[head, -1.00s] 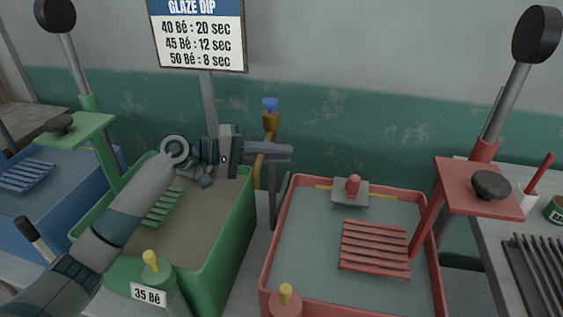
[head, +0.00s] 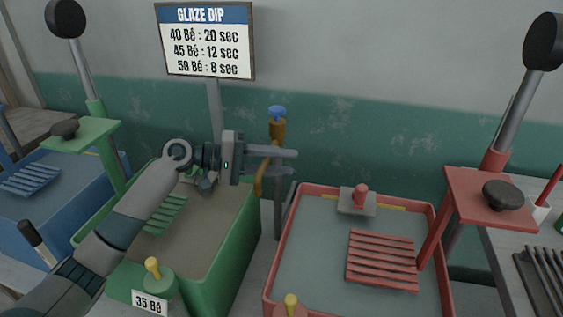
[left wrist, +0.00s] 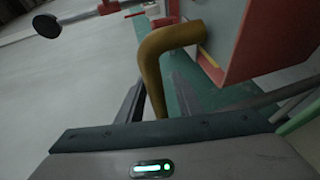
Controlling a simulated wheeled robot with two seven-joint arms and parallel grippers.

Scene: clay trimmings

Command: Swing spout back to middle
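The brass spout (head: 260,181) hangs from a brass valve with a blue handle (head: 277,112) on a post at the back. It curves down towards me near the right rim of the green tub (head: 232,228), by the gap to the red tub (head: 271,260). My left gripper (head: 294,163) reaches across it, fingers pointing right and apart. In the left wrist view the spout (left wrist: 154,75) appears between the open fingers (left wrist: 160,82), with room beside it; contact is unclear. Part of the spout is hidden by the gripper in the head view. My right gripper is not in view.
A red stand with a dark knob (head: 503,195) rises at the red tub's right. A green stand (head: 80,137) is at left, beside a blue tub (head: 60,215). The glaze sign (head: 205,41) stands behind my left wrist.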

